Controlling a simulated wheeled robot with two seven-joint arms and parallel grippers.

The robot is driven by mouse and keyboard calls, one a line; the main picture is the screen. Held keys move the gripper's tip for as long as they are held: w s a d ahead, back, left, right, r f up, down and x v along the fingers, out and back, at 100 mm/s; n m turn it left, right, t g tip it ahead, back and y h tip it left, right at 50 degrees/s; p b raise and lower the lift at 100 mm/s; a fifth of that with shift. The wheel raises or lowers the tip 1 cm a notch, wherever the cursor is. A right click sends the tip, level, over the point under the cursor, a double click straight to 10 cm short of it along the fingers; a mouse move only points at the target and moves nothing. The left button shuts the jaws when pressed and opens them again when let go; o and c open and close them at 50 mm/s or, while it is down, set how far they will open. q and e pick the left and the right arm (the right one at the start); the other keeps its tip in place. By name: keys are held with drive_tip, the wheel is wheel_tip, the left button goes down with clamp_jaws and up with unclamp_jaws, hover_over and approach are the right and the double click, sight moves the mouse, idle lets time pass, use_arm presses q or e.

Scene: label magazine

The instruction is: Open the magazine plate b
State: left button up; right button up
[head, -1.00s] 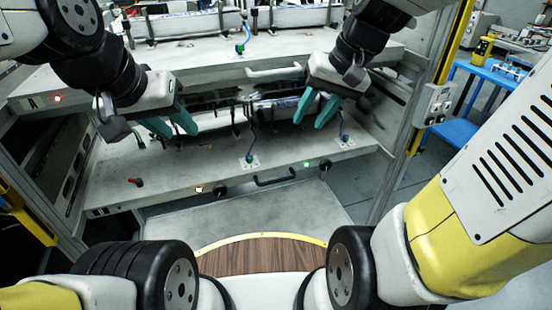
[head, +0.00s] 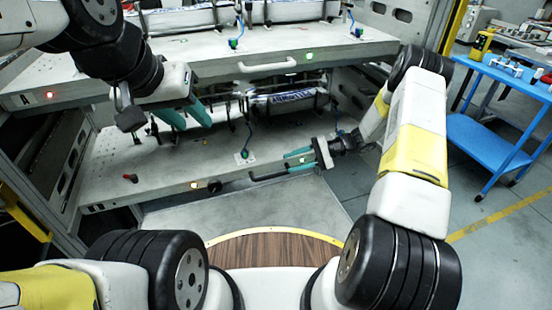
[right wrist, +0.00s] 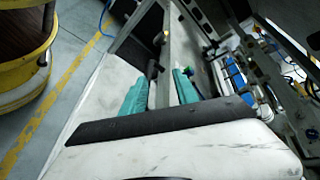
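The lower magazine plate (head: 150,170) is a grey shelf with a black bar handle (head: 268,177) on its front edge; I take it as plate b, though its label is not readable. The upper plate (head: 200,65) carries an "A" and a white handle (head: 267,65). My right gripper (head: 287,161) is open at the lower plate's front edge, near the handle's right end; contact cannot be told. In the right wrist view its teal fingers (right wrist: 160,82) are apart, with a grey edge between them. My left gripper (head: 196,125) is open and empty above the lower plate's left part.
Label packs (head: 290,100) and blue cables stand on the plates. A blue cart (head: 495,140) stands at the right. The floor in front of the lower plate is clear, and a wooden round base top (head: 275,249) lies nearest.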

sight(279, 175)
drive_tip(key=shift+m+t+y, duration=0.6)
drive_tip(key=shift+m+t, duration=0.1)
wheel_tip(279, 175, down, 5)
drive_tip(key=shift+w+d+f, duration=0.1)
drive_tip(key=shift+d+f, duration=0.05)
drive_tip(key=shift+f, duration=0.2)
drive_tip(key=x, duration=0.7)
drive_tip(key=shift+a, duration=0.4)
clamp_jaws()
